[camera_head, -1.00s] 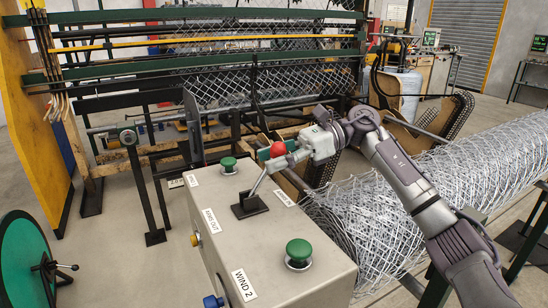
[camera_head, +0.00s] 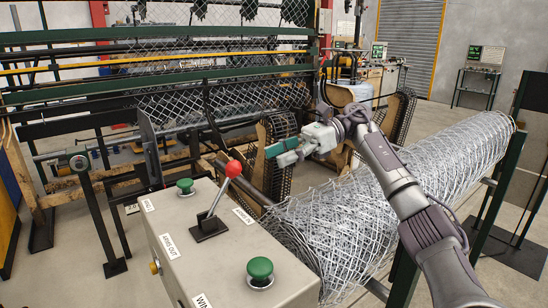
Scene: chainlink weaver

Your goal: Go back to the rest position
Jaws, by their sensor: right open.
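My right gripper (camera_head: 284,153) is open and empty in the head view. It hangs in the air above and to the right of a lever with a red ball knob (camera_head: 233,168), apart from it. The lever stands tilted on a black base on the grey control box (camera_head: 240,254). Two green buttons sit on the same box, one at the back (camera_head: 184,186) and one at the front (camera_head: 260,271). My left gripper is not in view.
A large roll of wire mesh (camera_head: 400,185) lies on the right, beneath my right arm. The weaving machine with green rails (camera_head: 160,91) stands behind the box. Open floor (camera_head: 90,288) shows at lower left.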

